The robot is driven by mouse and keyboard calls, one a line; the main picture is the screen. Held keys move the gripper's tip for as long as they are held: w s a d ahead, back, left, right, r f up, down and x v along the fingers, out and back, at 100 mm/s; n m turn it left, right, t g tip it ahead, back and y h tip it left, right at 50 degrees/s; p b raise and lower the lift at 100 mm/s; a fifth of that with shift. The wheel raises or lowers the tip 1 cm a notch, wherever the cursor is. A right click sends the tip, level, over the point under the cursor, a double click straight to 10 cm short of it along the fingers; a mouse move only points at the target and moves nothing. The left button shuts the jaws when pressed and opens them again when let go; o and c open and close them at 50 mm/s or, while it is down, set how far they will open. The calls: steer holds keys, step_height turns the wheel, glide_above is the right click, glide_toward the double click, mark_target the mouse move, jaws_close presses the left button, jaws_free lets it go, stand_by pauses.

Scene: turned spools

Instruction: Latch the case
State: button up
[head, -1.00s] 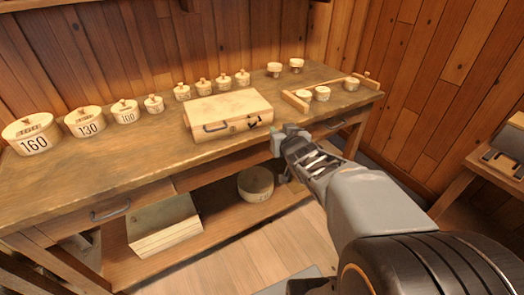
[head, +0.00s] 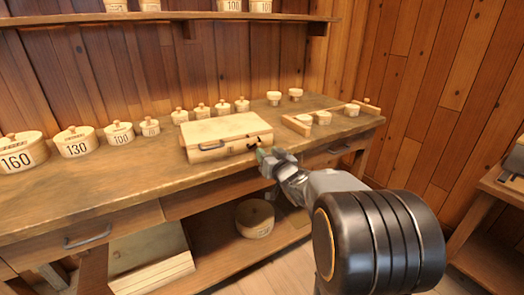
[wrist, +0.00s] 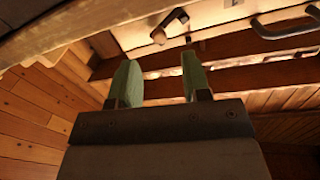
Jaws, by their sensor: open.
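The case (head: 225,130) is a pale wooden box lying on the workbench, with its lid down. A dark handle is on its front, and a small dark latch (head: 253,143) is on the front near the right end. My gripper (head: 268,154) is at the bench's front edge, just in front of the latch end of the case. In the wrist view, the green fingertips of my gripper (wrist: 160,75) are apart with nothing between them. The latch lever (wrist: 170,24) shows beyond the fingers, slanted, and the handle (wrist: 286,27) is to its right. I cannot tell whether the latch is engaged.
Several lidded pots (head: 76,142) stand along the back and left of the workbench (head: 110,190). A wooden rack (head: 297,126) with small pots is right of the case. A round pot (head: 255,218) and a crate (head: 150,258) are on the lower shelf. The bench front left of the case is clear.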

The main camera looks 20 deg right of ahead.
mark_target(260, 145)
steer(key=shift+w, duration=2.45)
steer(key=shift+c, duration=0.4)
jaws_close()
